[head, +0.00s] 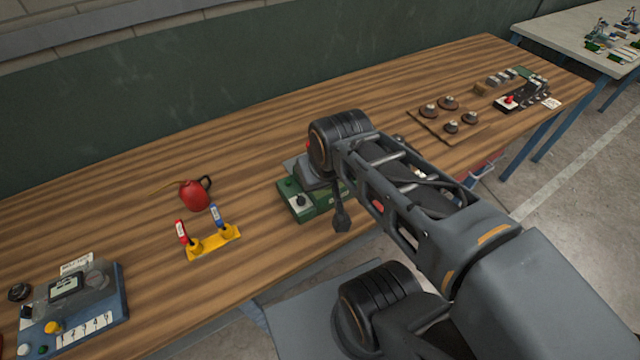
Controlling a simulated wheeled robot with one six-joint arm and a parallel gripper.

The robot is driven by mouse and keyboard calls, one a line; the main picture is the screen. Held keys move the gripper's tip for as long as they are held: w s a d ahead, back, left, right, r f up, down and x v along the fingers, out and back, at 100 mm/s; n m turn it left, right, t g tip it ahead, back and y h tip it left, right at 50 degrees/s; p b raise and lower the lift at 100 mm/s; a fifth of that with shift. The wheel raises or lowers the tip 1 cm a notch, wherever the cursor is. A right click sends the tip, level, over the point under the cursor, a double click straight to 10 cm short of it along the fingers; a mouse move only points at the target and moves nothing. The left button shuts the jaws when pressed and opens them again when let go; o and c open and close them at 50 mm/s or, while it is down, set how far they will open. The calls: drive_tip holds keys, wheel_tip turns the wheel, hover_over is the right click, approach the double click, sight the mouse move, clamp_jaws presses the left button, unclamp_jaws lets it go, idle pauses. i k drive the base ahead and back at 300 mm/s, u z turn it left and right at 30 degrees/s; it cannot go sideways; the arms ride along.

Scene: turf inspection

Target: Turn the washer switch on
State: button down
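A green box (293,207) with a black knob on a small white plate (300,201) stands on the wooden bench at the middle. My arm hides its right part, and a bit of red shows above it. No label is readable, so I cannot tell whether this is the washer or which part is its switch. My gripper (342,221) points down at the near right side of the green box, close to the bench's front edge. It looks narrow and dark, with nothing visible in it. I cannot tell whether it touches the box.
A red can (194,195) and a yellow stand (214,243) with red and blue handles are to the left. A blue panel (112,315) is at the near left. A board with round knobs (450,126) and a red-button box (508,104) are at the right. Bare bench (250,140) lies behind.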

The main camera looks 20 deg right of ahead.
sight(301, 201)
drive_tip(key=z, duration=0.05)
drive_tip(key=k, duration=1.15)
drive_tip(key=u, duration=0.85)
drive_tip(key=i, duration=0.85)
drive_tip(key=z, duration=0.3)
